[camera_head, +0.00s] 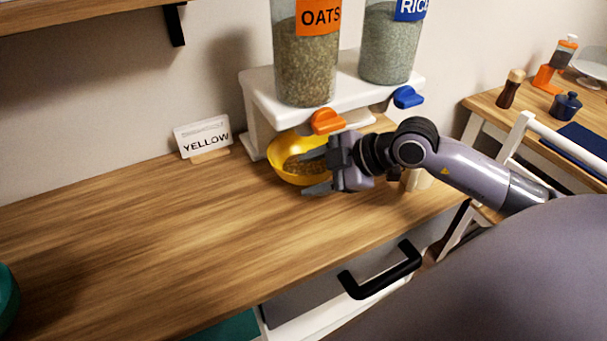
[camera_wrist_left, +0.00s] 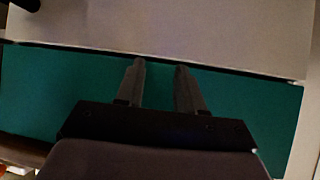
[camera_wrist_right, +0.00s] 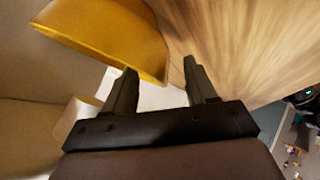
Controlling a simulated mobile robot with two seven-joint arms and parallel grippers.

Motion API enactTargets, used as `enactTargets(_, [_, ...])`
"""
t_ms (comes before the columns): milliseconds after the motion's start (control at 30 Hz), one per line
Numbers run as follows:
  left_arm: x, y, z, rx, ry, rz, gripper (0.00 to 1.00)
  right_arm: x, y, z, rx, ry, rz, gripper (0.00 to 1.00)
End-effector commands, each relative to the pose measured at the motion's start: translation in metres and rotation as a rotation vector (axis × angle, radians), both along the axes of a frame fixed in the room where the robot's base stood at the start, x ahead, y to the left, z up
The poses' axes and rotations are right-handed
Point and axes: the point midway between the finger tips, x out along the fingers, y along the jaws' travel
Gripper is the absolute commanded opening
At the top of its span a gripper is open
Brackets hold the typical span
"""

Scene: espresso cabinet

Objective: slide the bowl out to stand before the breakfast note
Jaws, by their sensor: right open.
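The yellow bowl (camera_head: 285,172) stands on the wooden counter beneath the oats dispenser, with brown grain inside. It also shows at the upper left of the right wrist view (camera_wrist_right: 105,35). My right gripper (camera_head: 317,172) is open at the bowl's front right. One finger overlaps the bowl in the head view and the other is in front of it; I cannot tell whether they touch it. The breakfast note (camera_head: 203,137), a white card reading YELLOW, stands left of the bowl by the wall. My left gripper (camera_wrist_left: 160,66) is open and empty over a teal surface, outside the head view.
The counter (camera_head: 150,235) before the note is clear. A black drawer handle (camera_head: 380,275) juts out below the counter.

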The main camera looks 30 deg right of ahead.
Motion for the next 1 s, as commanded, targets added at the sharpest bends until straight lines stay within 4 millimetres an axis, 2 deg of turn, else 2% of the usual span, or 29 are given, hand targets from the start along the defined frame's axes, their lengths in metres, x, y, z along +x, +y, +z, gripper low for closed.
enactTargets(200, [0.000,0.000,0.001,0.000,0.000,0.000,0.37,0.014,0.011,-0.013,0.003,0.000,-0.002,0.56])
enactTargets(600, [0.000,0.000,0.001,0.000,0.000,0.000,0.37,0.017,0.013,-0.017,0.000,0.000,0.000,0.56])
enactTargets(767, [0.000,0.000,0.001,0.000,0.000,0.000,0.37,0.017,0.013,-0.017,0.000,0.000,0.000,0.04])
enactTargets(800, [0.000,0.000,0.001,0.000,0.000,0.000,0.37,0.017,0.013,-0.017,0.000,0.000,0.000,0.00])
enactTargets(1000, [0.000,0.000,0.001,0.000,0.000,0.000,0.37,0.017,0.013,-0.016,0.000,-0.001,-0.001,0.00])
